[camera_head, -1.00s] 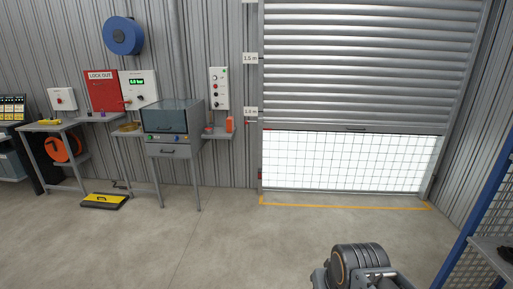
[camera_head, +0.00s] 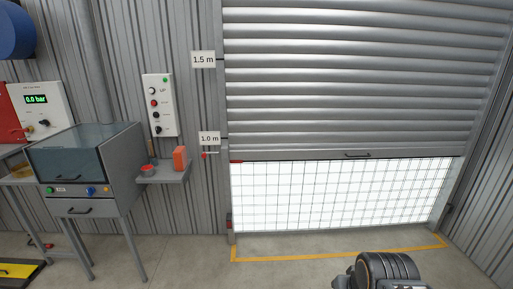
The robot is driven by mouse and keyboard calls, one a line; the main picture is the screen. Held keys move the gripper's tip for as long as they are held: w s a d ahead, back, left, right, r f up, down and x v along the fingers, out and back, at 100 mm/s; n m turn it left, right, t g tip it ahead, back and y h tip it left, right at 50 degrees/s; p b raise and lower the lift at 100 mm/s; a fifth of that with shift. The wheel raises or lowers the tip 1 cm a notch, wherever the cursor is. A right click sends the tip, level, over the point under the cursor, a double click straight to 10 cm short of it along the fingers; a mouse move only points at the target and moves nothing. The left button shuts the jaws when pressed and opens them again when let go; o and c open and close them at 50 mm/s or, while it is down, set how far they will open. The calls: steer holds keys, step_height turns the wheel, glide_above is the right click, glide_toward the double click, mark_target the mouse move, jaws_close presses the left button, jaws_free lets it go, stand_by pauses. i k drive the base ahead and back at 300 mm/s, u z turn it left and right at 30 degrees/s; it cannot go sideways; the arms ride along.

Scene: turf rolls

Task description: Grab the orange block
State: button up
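The orange block (camera_head: 180,159) stands upright on a small grey wall shelf (camera_head: 163,174), left of the roller door, in the head view. A small red round item (camera_head: 147,170) sits on the same shelf to its left. Part of my arm shows at the bottom right of the view, well away from the block. My gripper's fingertips are not visible.
A grey cabinet with a glass lid (camera_head: 85,152) stands left of the shelf. A control panel (camera_head: 160,104) hangs above the shelf. The roller door (camera_head: 350,80) is partly raised over a bright mesh (camera_head: 340,195). A yellow floor line (camera_head: 330,256) runs before it. The floor in front looks clear.

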mark_target(180, 155)
steer(key=u, duration=0.1)
steer(key=i, duration=1.95)
steer(key=u, duration=1.2)
steer(key=i, duration=1.05)
steer(key=u, duration=1.55)
steer(key=i, duration=0.7)
steer(key=u, duration=0.4)
